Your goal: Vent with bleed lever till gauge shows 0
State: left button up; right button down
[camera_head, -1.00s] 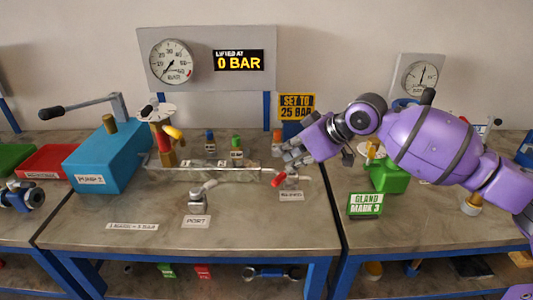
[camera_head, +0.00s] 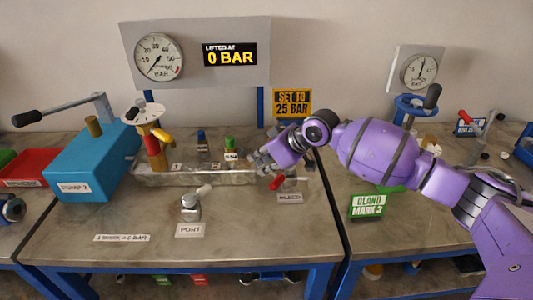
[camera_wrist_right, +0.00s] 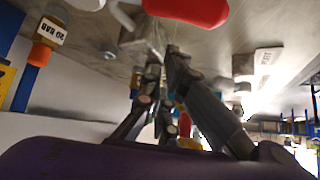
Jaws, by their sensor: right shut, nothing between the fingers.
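The red-handled bleed lever (camera_head: 276,183) stands behind the BLEED label (camera_head: 289,198) at the bench's right end. In the wrist view its red handle (camera_wrist_right: 190,9) fills the top edge, close to the fingers. My right gripper (camera_head: 260,163) is shut and empty, just above and left of the lever; I cannot tell whether it touches. It also shows in the wrist view (camera_wrist_right: 163,60). The round bar gauge (camera_head: 159,57) hangs on the back panel; its needle points to the lower left, too small to read exactly. My left gripper is out of view.
A display (camera_head: 230,55) reads "LIFTED AT 0 BAR". The blue pump box (camera_head: 95,168) stands left, and a port fitting (camera_head: 190,208) in front.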

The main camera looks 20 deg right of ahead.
aim_at(281, 178)
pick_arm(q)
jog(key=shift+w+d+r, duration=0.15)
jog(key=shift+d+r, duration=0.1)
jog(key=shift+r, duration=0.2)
pick_arm(e)
jog(key=shift+s+d, duration=1)
jog(key=shift+s, duration=0.15)
jog(key=shift+s+d, duration=0.1)
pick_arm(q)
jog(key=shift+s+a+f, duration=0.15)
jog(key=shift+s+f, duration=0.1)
pick_arm(e)
jog(key=shift+s+f+n, duration=0.1)
jog(key=shift+s+n, duration=0.05)
jog(key=shift+n, duration=0.15)
